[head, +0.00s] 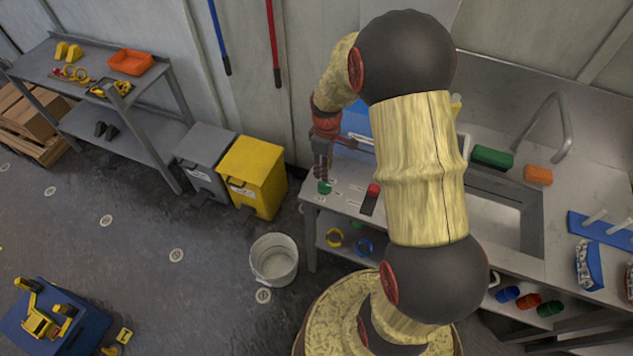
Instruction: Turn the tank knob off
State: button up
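My arm reaches over the back counter, and my gripper (323,172) points down at the counter's left end. A small green round piece (324,187) is right below the fingertips; I cannot tell whether they touch it. A red-topped black piece (371,198) stands to the right of it on the counter. A blue box-like thing (355,121) is behind, partly hidden by my arm. No tank or tank knob can be made out for certain. The fingers are too small to show whether they are open or shut.
The metal counter (345,205) has a sink (505,222) and tap (562,125) at right. A green block (492,156) and orange block (538,175) lie behind the sink. A yellow bin (252,175) and white bucket (274,260) stand left. Open floor lies further left.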

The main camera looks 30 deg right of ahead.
aim_at(325, 184)
jog(key=shift+d+f+n, duration=0.15)
jog(key=shift+d+n, duration=0.05)
jog(key=shift+n, duration=0.3)
jog(key=shift+a+f, duration=0.1)
jog(key=shift+f, duration=0.3)
notch_tip(325, 184, down, 7)
jog(key=shift+r+b, duration=0.1)
jog(key=shift+b, duration=0.3)
jog(key=shift+c, duration=0.5)
grip_shut()
